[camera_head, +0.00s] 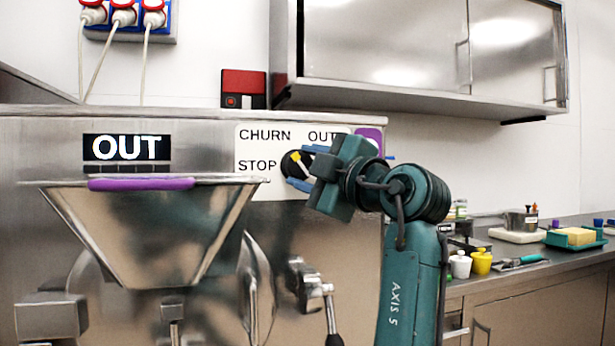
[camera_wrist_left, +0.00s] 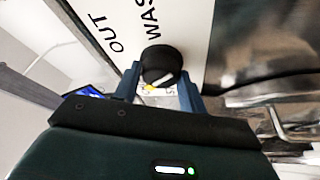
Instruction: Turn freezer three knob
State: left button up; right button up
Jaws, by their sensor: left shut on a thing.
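The freezer knob (camera_head: 291,164) is round and black with a yellow mark, on a white label plate (camera_head: 256,186) reading CHURN, OUT and STOP. My left gripper (camera_head: 306,168) is at the plate, with one blue finger above the knob and one below. Its body hides the right part of the plate. In the left wrist view the knob (camera_wrist_left: 160,62) sits between the two blue fingers of the left gripper (camera_wrist_left: 160,88), which is shut on it. A white line and a yellow mark show on the knob there. My right gripper is in neither view.
A dark display (camera_head: 127,148) reads OUT, above a steel hopper (camera_head: 150,235) with a purple handle. A tap with a black lever (camera_head: 315,290) is below the knob. A counter (camera_head: 570,262) with small containers stands right, under a steel wall cabinet (camera_head: 385,45).

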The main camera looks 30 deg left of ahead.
pick_arm(q)
jog(key=n+h, duration=0.1)
jog(key=n, duration=0.2)
jog(key=r+n+g+p, duration=0.1)
jog(key=n, duration=0.2)
jog(key=shift+r+h+p, duration=0.1)
jog(key=shift+h+p, duration=0.2)
jog(key=shift+h, duration=0.1)
jog(key=n+h+p, duration=0.1)
jog(key=n, duration=0.2)
jog(key=shift+a+n+h, duration=0.1)
jog(key=shift+n+h, duration=0.3)
jog(key=o, duration=0.6)
jog(key=shift+c, duration=0.2)
jog(key=o, duration=0.4)
jog(key=shift+w+a+f, duration=0.1)
jog(key=shift+w+f, duration=0.05)
jog(key=shift+f, duration=0.05)
jog(key=v, duration=1.3)
jog(key=shift+r, duration=0.2)
